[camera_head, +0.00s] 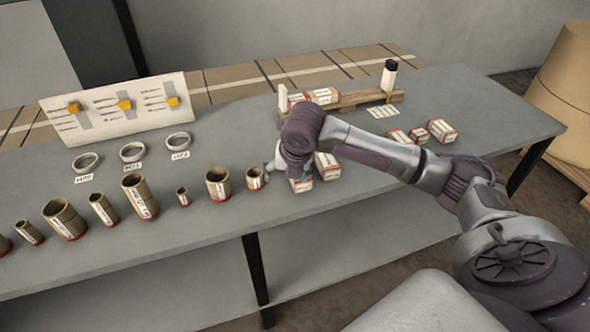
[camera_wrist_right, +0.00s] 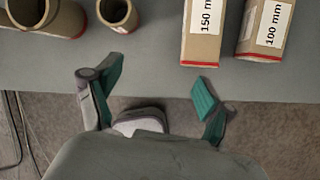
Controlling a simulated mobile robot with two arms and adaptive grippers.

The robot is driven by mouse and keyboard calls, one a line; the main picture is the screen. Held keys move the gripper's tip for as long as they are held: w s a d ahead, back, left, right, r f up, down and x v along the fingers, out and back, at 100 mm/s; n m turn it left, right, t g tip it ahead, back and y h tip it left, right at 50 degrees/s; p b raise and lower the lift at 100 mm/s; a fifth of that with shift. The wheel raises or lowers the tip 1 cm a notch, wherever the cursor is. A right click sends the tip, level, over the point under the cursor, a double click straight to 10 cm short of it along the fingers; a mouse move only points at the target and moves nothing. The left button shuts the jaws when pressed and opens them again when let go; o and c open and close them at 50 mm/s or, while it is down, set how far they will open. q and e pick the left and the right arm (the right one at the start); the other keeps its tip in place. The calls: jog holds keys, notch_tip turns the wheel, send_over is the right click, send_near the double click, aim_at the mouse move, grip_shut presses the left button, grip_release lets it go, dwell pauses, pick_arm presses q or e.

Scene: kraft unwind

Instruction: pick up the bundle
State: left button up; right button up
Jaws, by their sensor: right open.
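I cannot tell which thing is the bundle. Candidates are small brown boxes with white labels and red lower edges. One marked 150 mm (camera_wrist_right: 203,48) and one marked 100 mm (camera_wrist_right: 262,40) show in the right wrist view. In the head view, a near box (camera_head: 301,185) and another box (camera_head: 328,172) stand partly behind my right arm. My right gripper (camera_head: 276,168) is partly hidden by its own wrist there. In the wrist view, the right gripper (camera_wrist_right: 155,98) has its teal-padded fingers wide apart and nothing between them. My left gripper is not in view.
Several brown cardboard tubes (camera_head: 139,197) stand in a row along the table's (camera_head: 490,115) near side. One tube (camera_head: 255,178) is close beside the gripper. Rings (camera_head: 133,151), a tool board (camera_head: 120,107) and more boxes (camera_head: 442,131) lie farther back. The table's right end is clear.

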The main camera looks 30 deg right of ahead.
jog(key=w+d+r+n, duration=0.1)
jog(key=d+r+n, duration=0.2)
jog(key=d+r, duration=0.25)
jog(key=shift+h, duration=0.4)
jog(key=x, duration=0.8)
jog(key=shift+w+d+f, duration=0.1)
jog(key=x, duration=0.2)
jog(key=p+x, duration=0.1)
jog(key=x, duration=0.2)
jog(key=shift+w+d+f, duration=0.15)
jog(key=shift+w+f, duration=0.05)
jog(key=shift+w, duration=0.15)
jog(key=shift+r, duration=0.1)
grip_shut()
